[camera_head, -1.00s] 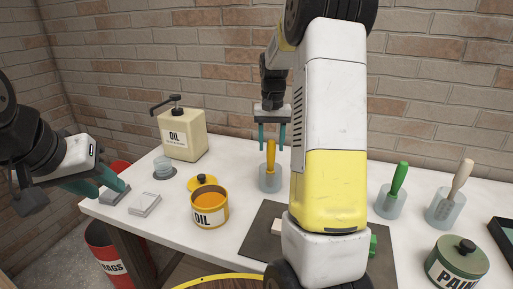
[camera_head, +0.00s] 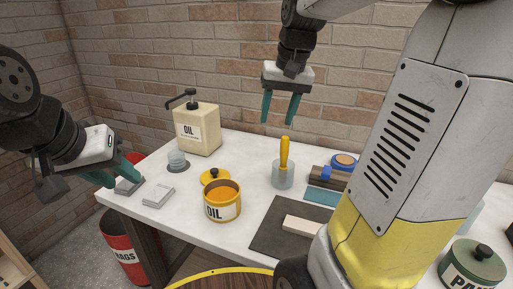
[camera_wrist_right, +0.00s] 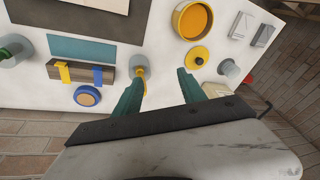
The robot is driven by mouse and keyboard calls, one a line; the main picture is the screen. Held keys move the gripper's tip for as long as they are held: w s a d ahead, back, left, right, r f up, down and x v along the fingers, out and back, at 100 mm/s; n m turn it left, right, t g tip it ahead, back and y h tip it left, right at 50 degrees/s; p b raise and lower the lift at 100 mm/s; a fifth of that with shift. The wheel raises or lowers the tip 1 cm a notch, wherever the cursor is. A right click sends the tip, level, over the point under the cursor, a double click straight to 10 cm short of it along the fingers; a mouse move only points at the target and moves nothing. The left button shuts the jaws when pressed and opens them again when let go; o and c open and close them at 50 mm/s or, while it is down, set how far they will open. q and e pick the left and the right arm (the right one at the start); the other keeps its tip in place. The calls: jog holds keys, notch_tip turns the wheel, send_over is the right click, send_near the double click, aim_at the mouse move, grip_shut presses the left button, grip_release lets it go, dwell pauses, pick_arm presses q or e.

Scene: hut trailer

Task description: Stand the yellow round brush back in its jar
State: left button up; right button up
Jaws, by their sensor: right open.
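The yellow round brush (camera_head: 284,153) stands upright in a clear jar (camera_head: 283,178) on the white bench, handle up. In the right wrist view the brush (camera_wrist_right: 139,72) shows end-on beside one finger, apart from the space between the fingers as far as I can tell. My right gripper (camera_head: 278,115) is open and empty, above and behind the brush, not touching it. My left gripper (camera_head: 117,176) is at the bench's left end, its fingers apart, with nothing seen between them. The bristles are hidden inside the jar.
Left of the jar are an open oil tin (camera_head: 222,212), its yellow lid (camera_head: 214,175) and an oil pump can (camera_head: 197,130). A wooden block (camera_head: 326,178) and blue tape roll (camera_head: 343,160) lie to the right. My right arm hides much of the right side.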

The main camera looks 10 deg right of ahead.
jog(key=s+a+f+n+t, duration=0.1)
jog(key=s+a, duration=0.2)
jog(key=s, duration=0.4)
jog(key=s+a+f+n+t+y, duration=0.1)
jog(key=s+a+f+t, duration=0.1)
jog(key=s, duration=0.5)
jog(key=shift+a, duration=0.85)
